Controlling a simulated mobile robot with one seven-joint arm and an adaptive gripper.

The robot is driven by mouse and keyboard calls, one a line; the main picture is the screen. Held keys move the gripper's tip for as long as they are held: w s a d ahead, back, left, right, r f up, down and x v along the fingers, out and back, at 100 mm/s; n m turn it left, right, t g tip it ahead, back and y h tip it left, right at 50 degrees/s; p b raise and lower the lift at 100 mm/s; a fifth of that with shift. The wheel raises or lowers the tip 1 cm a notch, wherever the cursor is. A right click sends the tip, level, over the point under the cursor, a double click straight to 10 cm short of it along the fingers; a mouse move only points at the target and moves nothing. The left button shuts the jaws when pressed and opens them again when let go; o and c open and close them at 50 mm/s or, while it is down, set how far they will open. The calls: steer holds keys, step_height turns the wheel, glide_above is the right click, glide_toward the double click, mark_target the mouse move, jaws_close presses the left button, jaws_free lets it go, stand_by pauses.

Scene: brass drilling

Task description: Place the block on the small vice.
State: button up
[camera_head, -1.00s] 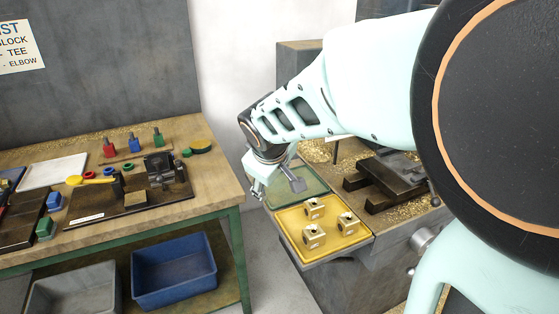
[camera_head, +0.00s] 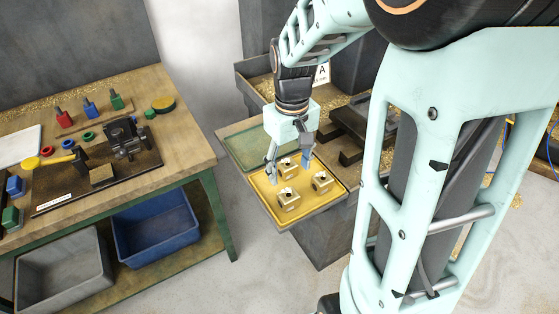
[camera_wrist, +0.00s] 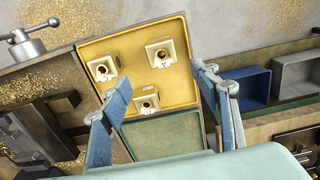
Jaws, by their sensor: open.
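Three brass blocks with round holes sit on a yellow tray (camera_head: 258,186): a back one (camera_head: 289,168), a right one (camera_head: 322,181) and a front one (camera_head: 288,199). My gripper (camera_head: 288,166) points down over the tray, open and empty, around the back block. In the wrist view, that block (camera_wrist: 146,104) lies between the open fingers (camera_wrist: 152,95), apart from both. The other two blocks (camera_wrist: 103,68) (camera_wrist: 161,52) lie beyond the fingertips. The small dark vice (camera_head: 125,138) stands on a board on the left workbench.
A green tray section (camera_head: 250,143) adjoins the yellow one. A larger dark vice (camera_head: 350,128) stands right of my gripper. The workbench (camera_head: 180,142) holds coloured fittings and a tan piece (camera_head: 102,174); blue (camera_head: 155,232) and grey (camera_head: 62,268) bins sit below.

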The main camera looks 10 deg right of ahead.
mark_target(288, 194)
steer(key=f, duration=1)
steer(key=shift+s+f, duration=0.25)
steer(key=shift+f, duration=0.15)
steer(key=shift+a, duration=0.1)
steer(key=shift+c, duration=0.7)
jaws_close()
